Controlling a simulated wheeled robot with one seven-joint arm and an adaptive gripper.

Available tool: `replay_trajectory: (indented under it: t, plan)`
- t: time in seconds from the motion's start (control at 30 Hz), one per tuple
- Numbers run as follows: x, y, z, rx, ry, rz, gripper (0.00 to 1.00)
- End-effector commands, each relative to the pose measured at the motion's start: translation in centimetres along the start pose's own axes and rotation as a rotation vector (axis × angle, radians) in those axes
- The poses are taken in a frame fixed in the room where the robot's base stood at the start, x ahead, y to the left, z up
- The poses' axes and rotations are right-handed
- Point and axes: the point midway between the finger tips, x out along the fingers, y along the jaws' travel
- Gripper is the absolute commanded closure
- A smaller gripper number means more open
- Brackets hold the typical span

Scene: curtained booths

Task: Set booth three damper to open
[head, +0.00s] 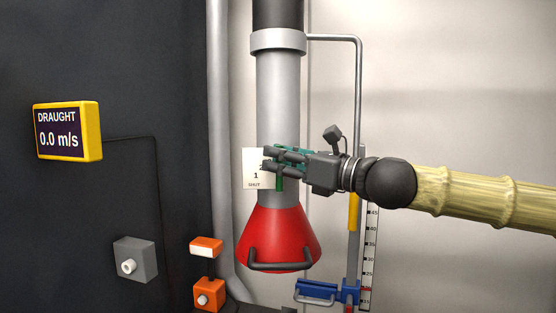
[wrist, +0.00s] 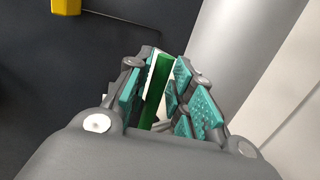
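A grey vertical duct (head: 279,95) carries a green damper handle (head: 280,184) that hangs downward. A white plate (head: 252,180) behind it reads "1" and "SHUT"; part of it is hidden by my fingers. No "3" shows. My gripper (head: 272,161) reaches in from the right at the handle. In the wrist view the green handle (wrist: 157,82) stands between the teal finger pads, slightly tilted. Narrow gaps show beside it, so my fingers look open around it. The draught display (head: 66,131) reads 0.0 m/s.
A red hood (head: 279,234) with a dark bar handle hangs below the duct. A blue clamp (head: 322,291) and a scale (head: 369,258) stand at lower right. Orange boxes (head: 207,247) and a grey knob box (head: 135,259) sit at left. A grey pipe (head: 219,120) runs vertically left of the duct.

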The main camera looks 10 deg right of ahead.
Motion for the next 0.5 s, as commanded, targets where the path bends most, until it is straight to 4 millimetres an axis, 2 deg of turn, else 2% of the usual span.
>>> replay_trajectory:
  t: [0.27, 0.5]
  plan:
    - [-0.3, 0.0, 0.1, -0.001, -0.001, 0.000, 0.77]
    - [-2.9, -0.1, 0.1, -0.001, -0.002, -0.002, 0.77]
